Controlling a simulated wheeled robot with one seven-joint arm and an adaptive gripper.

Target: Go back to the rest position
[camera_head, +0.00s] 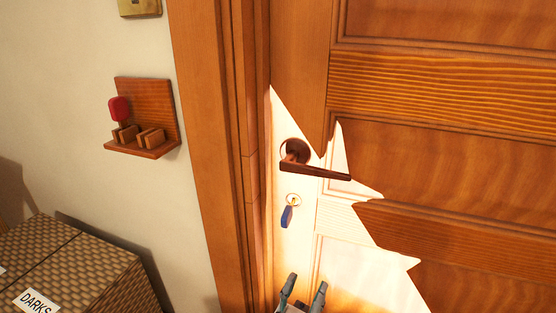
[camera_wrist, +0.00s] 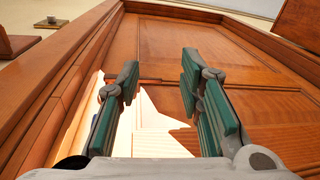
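My gripper (camera_head: 303,291) shows at the bottom edge of the head view, low in front of the wooden door (camera_head: 460,170). In the wrist view its two green-padded fingers (camera_wrist: 160,85) stand wide apart with nothing between them. The gripper is open and empty. The door has a dark lever handle (camera_head: 325,171). Below the handle a key with a blue head (camera_head: 287,216) sits in the lock. The gripper is below the key and apart from it in the head view. Most of my arm is out of view.
A small wooden wall shelf (camera_head: 150,100) holds a red-headed item (camera_head: 119,108) left of the door frame (camera_head: 205,150). A woven basket (camera_head: 90,265) with a "DARKS" label stands at the lower left. A brass plate (camera_head: 139,7) is on the wall above. The door appears closed.

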